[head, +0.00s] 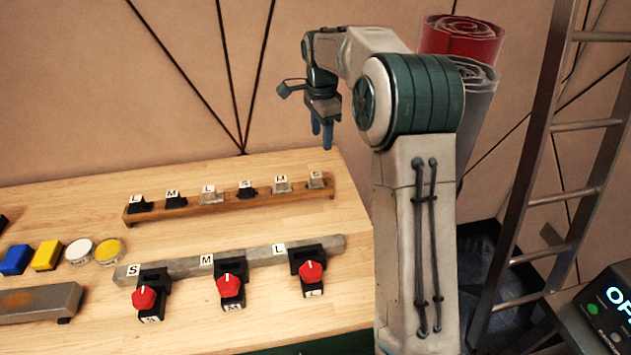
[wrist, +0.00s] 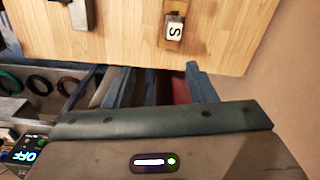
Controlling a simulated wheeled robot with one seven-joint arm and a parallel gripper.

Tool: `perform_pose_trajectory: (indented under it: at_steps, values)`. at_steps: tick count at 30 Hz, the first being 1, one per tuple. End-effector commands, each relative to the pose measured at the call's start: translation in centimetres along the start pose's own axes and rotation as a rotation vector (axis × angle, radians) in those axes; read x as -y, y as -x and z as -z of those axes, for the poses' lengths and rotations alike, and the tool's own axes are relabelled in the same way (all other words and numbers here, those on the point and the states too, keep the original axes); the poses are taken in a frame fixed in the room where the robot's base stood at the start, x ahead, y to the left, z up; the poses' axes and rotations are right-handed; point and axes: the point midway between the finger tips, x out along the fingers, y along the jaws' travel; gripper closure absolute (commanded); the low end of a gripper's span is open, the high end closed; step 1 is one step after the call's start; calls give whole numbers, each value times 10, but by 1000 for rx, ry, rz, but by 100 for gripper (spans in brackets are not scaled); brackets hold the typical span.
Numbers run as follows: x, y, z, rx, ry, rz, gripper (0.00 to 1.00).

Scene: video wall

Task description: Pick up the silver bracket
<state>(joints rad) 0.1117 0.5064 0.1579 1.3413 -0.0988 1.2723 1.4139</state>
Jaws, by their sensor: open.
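Three silver brackets sit on the wooden rail at the back of the table: one tagged L (head: 209,197), one tagged M (head: 282,185), and one tagged S (head: 316,180) at the right end. The S-tagged silver bracket also shows near the top of the wrist view (wrist: 175,13). My gripper (head: 322,136) points down, open and empty, above and behind the right end of the rail. In the wrist view its blue fingers (wrist: 155,84) are spread apart, and the bracket lies beyond them, apart from them.
Black brackets (head: 175,200) share the wooden rail (head: 232,206). In front, a grey rail (head: 183,262) carries black clamps with red knobs (head: 230,286). Blue and yellow blocks (head: 46,255) and round pucks (head: 78,251) lie left. A ladder (head: 540,160) and rolls (head: 462,38) stand right.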

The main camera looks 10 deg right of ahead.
Motion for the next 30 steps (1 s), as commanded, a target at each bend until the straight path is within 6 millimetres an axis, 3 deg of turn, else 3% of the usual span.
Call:
perform_pose_trajectory:
  at_steps: [3, 9, 21, 30]
  values:
    - [20, -16, 8, 12, -110, -15, 49]
    - [33, -29, 14, 20, -204, -27, 49]
    - [32, -97, 12, 20, -212, -30, 49]
    - [31, -121, 7, 21, -210, -30, 49]
